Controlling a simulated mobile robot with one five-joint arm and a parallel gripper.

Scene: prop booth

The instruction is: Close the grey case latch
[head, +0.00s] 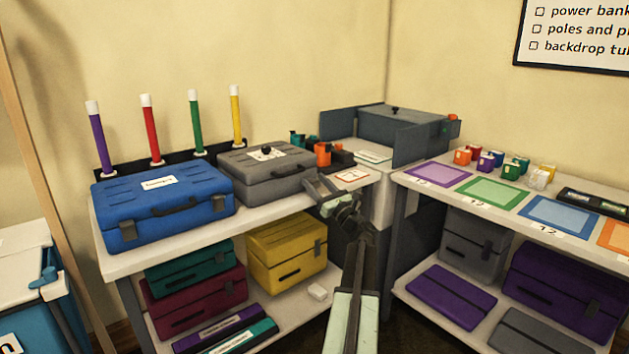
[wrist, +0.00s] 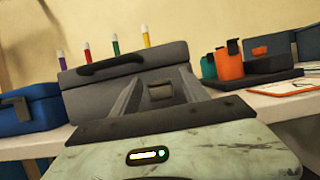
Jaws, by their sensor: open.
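The grey case (head: 262,172) lies on the left bench, to the right of the blue case (head: 163,205). Its lid looks down, and its dark handle (wrist: 110,66) faces my wrist camera. A small dark latch (wrist: 160,91) shows on its front in the wrist view, between my fingers; I cannot tell whether it is fastened. My gripper (head: 318,184) is open and empty at the right front corner of the grey case. In the wrist view its two fingers (wrist: 158,84) point at the case front, one on each side of the latch. Contact cannot be made out.
Orange and teal items (head: 322,154) stand on a dark tray right of the grey case, near a clipboard (head: 352,176). Coloured tubes stand in a rack (head: 130,166) behind. Several cases, including a yellow case (head: 285,250), fill the shelf below.

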